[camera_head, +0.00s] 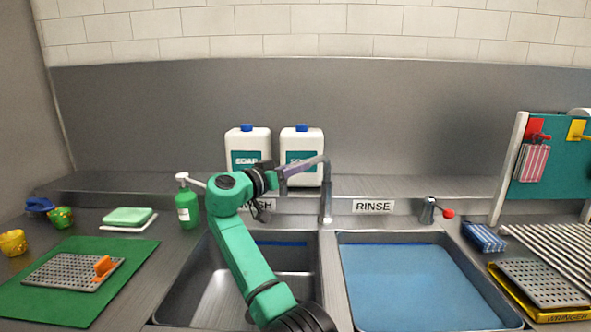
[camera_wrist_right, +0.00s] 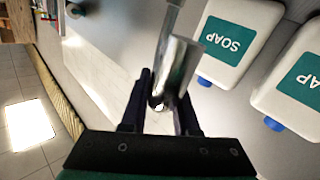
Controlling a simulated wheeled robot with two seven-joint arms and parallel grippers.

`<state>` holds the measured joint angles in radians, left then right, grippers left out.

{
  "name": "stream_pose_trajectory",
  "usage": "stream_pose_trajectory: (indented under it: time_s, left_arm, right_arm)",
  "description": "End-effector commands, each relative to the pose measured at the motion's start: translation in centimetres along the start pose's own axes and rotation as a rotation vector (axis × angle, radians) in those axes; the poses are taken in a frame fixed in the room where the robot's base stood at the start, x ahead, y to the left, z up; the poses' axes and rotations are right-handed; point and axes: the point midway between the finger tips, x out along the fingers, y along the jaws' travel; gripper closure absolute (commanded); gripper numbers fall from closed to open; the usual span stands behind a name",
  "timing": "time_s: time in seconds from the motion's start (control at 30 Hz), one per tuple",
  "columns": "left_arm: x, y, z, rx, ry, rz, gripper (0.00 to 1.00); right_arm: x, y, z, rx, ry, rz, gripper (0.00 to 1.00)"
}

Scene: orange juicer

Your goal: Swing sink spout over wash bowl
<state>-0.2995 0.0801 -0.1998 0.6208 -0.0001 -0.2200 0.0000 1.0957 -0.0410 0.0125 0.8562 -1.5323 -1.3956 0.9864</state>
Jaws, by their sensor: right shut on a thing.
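The sink spout (camera_head: 326,200) is a metal tube rising from the back ledge between the two bowls. My right gripper (camera_head: 291,170) is shut on the spout's end. In the right wrist view the metal spout (camera_wrist_right: 176,70) passes between the dark fingers of my right gripper (camera_wrist_right: 165,100). My green right arm crosses over the wash bowl and hides part of it and of the WASH label. My left gripper is not in view.
Two white soap jugs (camera_head: 300,142) stand on the ledge close behind the gripper. A green pump bottle (camera_head: 187,205) stands left of the arm. The rinse bowl (camera_head: 410,280), blue inside, lies to the right. A small metal tap (camera_head: 428,210) stands behind it.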

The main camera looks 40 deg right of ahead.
Motion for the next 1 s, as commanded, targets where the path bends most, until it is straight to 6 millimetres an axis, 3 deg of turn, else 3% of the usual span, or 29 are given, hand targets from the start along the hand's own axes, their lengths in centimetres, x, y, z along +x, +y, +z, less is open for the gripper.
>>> stream_pose_trajectory:
  time_s: [0.3, 0.33, 0.4, 0.77, 0.87, 1.0]
  left_arm:
    - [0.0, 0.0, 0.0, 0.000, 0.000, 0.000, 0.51]
    - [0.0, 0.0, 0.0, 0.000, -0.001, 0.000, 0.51]
    - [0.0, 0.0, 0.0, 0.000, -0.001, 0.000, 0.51]
    - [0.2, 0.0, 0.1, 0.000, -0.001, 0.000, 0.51]
    - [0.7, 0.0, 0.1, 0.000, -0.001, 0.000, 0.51]
    - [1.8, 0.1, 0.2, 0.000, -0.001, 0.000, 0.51]
  right_arm:
    - [0.0, -0.1, 0.0, 0.000, 0.000, -0.002, 1.00]
    - [0.1, -0.1, 0.0, 0.000, 0.000, -0.002, 0.64]
    - [0.1, 0.0, 0.0, 0.000, -0.001, -0.002, 0.43]
    - [-0.4, -0.1, 0.0, 0.001, 0.001, -0.002, 0.43]
    - [-1.9, -0.1, 0.2, 0.002, 0.001, -0.003, 0.43]
    - [-5.8, -0.2, 0.3, 0.002, 0.001, -0.006, 0.43]
